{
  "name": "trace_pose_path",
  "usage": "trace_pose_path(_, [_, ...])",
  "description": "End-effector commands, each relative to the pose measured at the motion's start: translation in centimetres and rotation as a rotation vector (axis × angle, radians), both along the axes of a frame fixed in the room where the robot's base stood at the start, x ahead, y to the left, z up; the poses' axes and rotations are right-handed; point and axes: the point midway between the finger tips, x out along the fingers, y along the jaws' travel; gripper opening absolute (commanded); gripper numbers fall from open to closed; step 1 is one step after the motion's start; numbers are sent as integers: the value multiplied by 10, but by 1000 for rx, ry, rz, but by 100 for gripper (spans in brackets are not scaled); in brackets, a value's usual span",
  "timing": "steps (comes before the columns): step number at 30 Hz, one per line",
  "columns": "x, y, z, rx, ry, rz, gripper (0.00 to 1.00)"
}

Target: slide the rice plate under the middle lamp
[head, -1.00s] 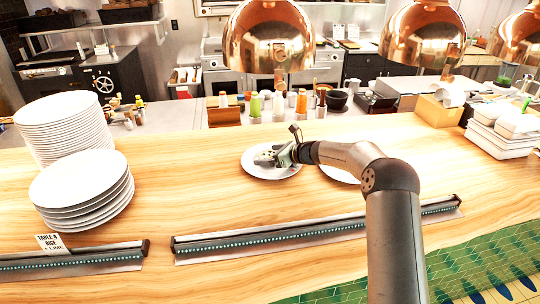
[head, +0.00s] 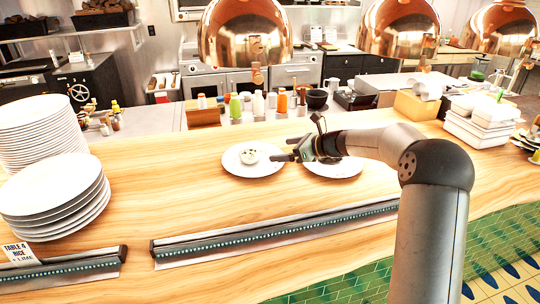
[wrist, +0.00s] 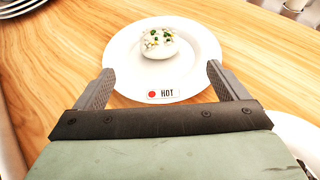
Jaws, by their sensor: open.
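The rice plate (head: 253,169) is white, with a small white mound flecked with green, likely the rice (head: 249,156). It lies on the wooden counter in front of the left copper lamp. The wrist view shows this plate (wrist: 203,62) ahead, with a "HOT" tag and red dot (wrist: 163,94) at its near rim. My gripper (head: 284,149) is open and empty at the plate's right side, its fingers pointing left towards it. In the wrist view, the fingers (wrist: 160,72) flank the near rim; contact is unclear. The middle lamp (head: 398,30) hangs to the right.
A second white plate (head: 345,170) lies partly hidden behind my gripper, to its right. Plate stacks (head: 55,200) stand at left, white dishes (head: 482,125) at right. A ticket rail (head: 270,238) runs along the front. Bottles (head: 258,103) line the back.

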Motion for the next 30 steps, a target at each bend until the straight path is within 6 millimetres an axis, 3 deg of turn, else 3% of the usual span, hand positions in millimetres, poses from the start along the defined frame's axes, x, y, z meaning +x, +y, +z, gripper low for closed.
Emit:
trace_pose_path(7, [-13,-24,11,-2,-1,-1,93])
trace_pose_path(20, [-16,-26,12,-1,0,0,93])
trace_pose_path(30, [-51,-35,14,-2,0,-1,93])
